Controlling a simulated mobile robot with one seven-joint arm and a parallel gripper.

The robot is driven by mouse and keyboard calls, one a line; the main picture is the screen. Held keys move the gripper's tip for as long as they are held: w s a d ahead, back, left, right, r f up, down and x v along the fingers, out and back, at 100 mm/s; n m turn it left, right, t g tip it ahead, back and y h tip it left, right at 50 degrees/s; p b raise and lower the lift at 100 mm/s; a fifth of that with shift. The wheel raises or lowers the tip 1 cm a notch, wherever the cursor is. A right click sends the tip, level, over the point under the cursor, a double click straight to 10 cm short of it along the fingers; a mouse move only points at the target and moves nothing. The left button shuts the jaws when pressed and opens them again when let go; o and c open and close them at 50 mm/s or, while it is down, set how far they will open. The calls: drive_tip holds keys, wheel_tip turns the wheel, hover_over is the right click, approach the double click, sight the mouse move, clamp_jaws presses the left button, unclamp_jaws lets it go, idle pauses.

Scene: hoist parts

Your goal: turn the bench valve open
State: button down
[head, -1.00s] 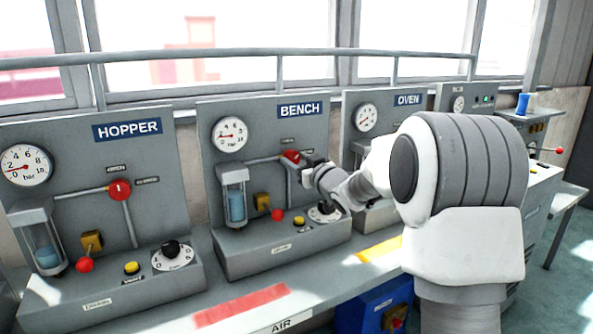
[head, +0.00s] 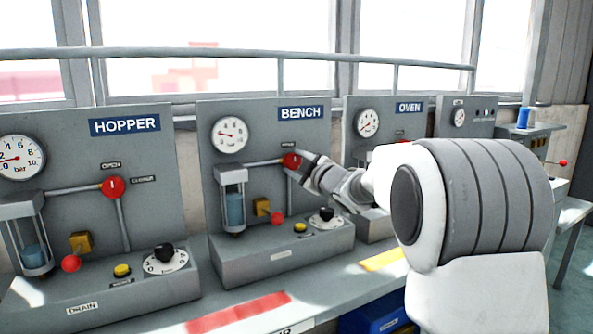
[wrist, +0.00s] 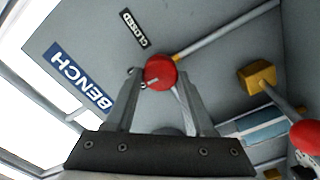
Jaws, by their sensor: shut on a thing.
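The bench valve's round red knob (head: 291,161) sits on the grey panel under the BENCH sign (head: 300,113), where pipes meet. My gripper (head: 302,168) reaches it from the right. In the wrist view the red knob (wrist: 160,71) lies between the tips of my gripper's two fingers (wrist: 158,80), which are shut on it. A short white mark shows on the knob's face, toward the left finger. A label reading CLOSED (wrist: 134,29) is on the panel beside the knob. In the head view my gripper hides the panel right of the knob.
The bench gauge (head: 230,135) is up left of the valve. Below are a sight glass (head: 234,208), a red-tipped lever (head: 277,218) and a black dial (head: 326,214). The HOPPER panel (head: 60,150) is left, the OVEN panel (head: 353,140) right. A rail runs above.

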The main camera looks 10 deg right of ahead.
drive_tip(key=shift+n, duration=0.4)
drive_tip(key=shift+c, duration=1.3)
unclamp_jaws()
drive_tip(key=p+v, duration=0.2)
drive_tip(key=v, duration=1.5)
drive_tip(key=shift+s, duration=0.2)
